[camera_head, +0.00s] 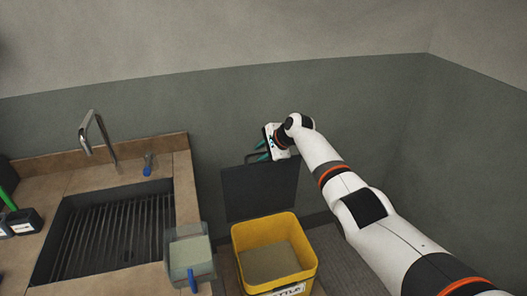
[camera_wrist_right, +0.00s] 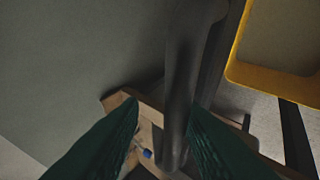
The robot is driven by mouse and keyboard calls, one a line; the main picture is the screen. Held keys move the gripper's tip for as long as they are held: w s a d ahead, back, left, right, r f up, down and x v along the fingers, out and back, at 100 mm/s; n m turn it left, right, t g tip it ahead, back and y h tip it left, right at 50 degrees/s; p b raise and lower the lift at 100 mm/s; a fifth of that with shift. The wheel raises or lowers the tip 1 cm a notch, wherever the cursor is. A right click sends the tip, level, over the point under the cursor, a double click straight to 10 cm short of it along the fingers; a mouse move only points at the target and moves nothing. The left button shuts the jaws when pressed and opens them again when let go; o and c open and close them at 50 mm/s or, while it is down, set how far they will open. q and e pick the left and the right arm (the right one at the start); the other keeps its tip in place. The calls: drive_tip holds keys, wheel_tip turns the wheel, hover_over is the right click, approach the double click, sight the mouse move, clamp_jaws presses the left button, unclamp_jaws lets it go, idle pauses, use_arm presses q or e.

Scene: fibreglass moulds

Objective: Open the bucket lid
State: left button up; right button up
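The yellow bucket (camera_head: 305,262) stands on the floor in the head view, its inside visible from above. Its dark lid (camera_head: 255,190) is swung up and stands nearly upright behind the opening, against the wall side. My right gripper (camera_head: 262,151) is at the lid's dark handle (camera_head: 250,157), by the top edge. In the right wrist view, the green fingers (camera_wrist_right: 163,115) stand apart, with the dark handle bar (camera_wrist_right: 182,90) between them, close to the right finger. A gap shows on the left side. The bucket's rim (camera_wrist_right: 235,75) is at upper right. My left gripper is not in view.
A sink (camera_head: 110,235) with a tap (camera_head: 95,135) is set in a tiled counter (camera_head: 185,190) to the left. A grey-green container (camera_head: 190,250) with a blue-handled tool (camera_head: 192,280) is between counter and bucket. A grey wall (camera_head: 220,110) is close behind the lid.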

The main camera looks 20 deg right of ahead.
drive_tip(key=shift+s+f, duration=0.1)
drive_tip(key=shift+f, duration=0.05)
drive_tip(key=shift+s+d+r, duration=0.2)
drive_tip(key=shift+d+r, duration=0.05)
drive_tip(key=shift+r, duration=0.15)
drive_tip(key=b+v, duration=0.1)
drive_tip(key=v, duration=1)
drive_tip(key=shift+w+r, duration=0.1)
drive_tip(key=shift+r, duration=0.05)
